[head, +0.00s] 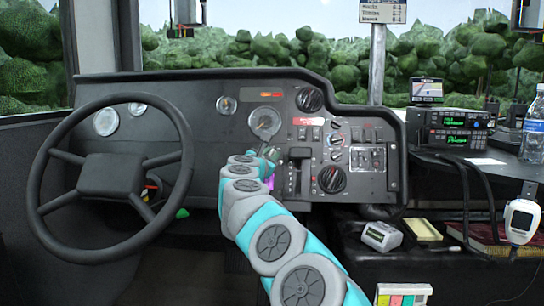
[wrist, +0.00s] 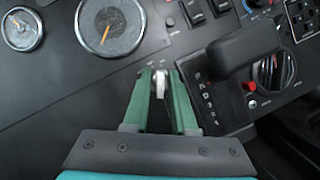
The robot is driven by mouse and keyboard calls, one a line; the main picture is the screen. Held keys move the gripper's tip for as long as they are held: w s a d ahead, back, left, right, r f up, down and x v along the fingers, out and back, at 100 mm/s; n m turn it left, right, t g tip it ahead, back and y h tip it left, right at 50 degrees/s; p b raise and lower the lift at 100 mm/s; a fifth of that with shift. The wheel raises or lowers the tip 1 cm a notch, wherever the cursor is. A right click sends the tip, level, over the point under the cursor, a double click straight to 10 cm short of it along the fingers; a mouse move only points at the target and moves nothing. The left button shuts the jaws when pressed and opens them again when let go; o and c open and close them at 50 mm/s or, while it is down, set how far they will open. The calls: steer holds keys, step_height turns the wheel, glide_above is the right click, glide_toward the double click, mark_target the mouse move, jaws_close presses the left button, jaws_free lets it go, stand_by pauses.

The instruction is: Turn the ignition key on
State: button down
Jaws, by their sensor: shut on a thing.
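The ignition key (wrist: 160,84) is a small pale grey piece on the black dashboard panel, just below the large round gauge (wrist: 110,27) in the wrist view. My gripper (wrist: 160,80) has its two green fingers on either side of the key and is shut on it. Small white markings show on the panel just past the fingertips, too small to read. In the head view my gripper (head: 268,155) reaches the dashboard beneath the round gauge. The key is hidden there by my arm.
The gear selector (wrist: 245,50) stands close to the right of my gripper, with its lettered plate beside it. The steering wheel (head: 110,180) is to the left. Switches and knobs (head: 332,179) cover the panel at right. A radio (head: 455,130) and a water bottle (head: 534,125) are farther right.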

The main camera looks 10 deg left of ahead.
steer(key=shift+m+h, duration=0.3)
steer(key=shift+m, duration=0.4)
steer(key=c, duration=1)
jaws_free()
